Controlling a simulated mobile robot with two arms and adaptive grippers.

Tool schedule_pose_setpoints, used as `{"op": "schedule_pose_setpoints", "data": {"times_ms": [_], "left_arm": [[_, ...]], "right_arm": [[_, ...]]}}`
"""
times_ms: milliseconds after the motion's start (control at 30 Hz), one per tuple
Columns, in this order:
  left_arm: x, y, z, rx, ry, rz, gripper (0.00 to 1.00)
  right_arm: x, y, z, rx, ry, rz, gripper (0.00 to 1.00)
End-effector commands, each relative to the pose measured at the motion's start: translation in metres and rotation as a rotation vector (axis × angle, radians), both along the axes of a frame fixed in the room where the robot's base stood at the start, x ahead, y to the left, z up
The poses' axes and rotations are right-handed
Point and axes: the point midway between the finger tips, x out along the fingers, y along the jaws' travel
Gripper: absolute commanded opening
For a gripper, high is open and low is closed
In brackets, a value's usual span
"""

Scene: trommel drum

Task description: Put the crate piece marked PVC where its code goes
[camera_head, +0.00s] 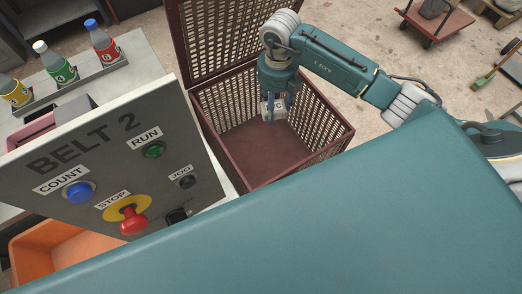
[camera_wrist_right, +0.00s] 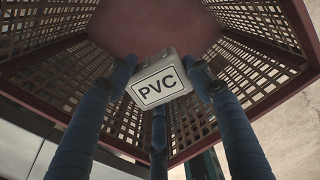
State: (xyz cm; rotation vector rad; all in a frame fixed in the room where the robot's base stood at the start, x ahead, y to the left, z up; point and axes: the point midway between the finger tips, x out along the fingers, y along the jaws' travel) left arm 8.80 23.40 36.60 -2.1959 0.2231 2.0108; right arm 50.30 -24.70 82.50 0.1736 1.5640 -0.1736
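The piece marked PVC is a small light grey block with a white label reading "PVC" (camera_wrist_right: 160,87) in the right wrist view. In the head view it shows as a pale block (camera_head: 273,108) inside the dark red crate (camera_head: 240,167) with lattice walls. My right gripper (camera_head: 276,103) points down into this crate. In the right wrist view its blue fingers (camera_wrist_right: 161,80) stand around the piece, with tips against its sides, so it looks gripped. The piece seems to be above the crate's floor; the exact gap is unclear. My left gripper is not in view.
A grey panel marked BELT 2 (camera_head: 85,150) with buttons stands left of the crate. An orange bin (camera_head: 60,255) is below it. Several bottles (camera_head: 60,65) stand on the bench at far left. A red cart (camera_head: 437,22) is at the upper right. The lattice walls surround my right gripper.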

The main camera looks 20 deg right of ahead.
Motion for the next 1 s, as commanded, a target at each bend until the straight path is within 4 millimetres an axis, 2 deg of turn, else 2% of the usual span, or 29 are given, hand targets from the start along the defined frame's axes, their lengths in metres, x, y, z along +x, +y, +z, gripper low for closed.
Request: {"op": "schedule_pose_setpoints", "data": {"times_ms": [33,100,467,567,1000], "left_arm": [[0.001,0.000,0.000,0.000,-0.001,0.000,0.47],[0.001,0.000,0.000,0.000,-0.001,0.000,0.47],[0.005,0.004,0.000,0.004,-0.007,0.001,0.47],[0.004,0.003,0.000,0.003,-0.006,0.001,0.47],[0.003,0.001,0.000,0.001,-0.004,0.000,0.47]], "right_arm": [[0.000,0.000,0.000,0.000,0.000,0.000,0.59],[0.000,0.000,0.000,0.000,0.000,0.000,0.73],[0.000,0.000,0.004,0.000,-0.001,0.000,0.73],[0.002,0.000,0.016,0.000,-0.004,-0.001,0.73],[0.001,0.000,0.102,0.000,-0.004,0.000,0.73]]}}
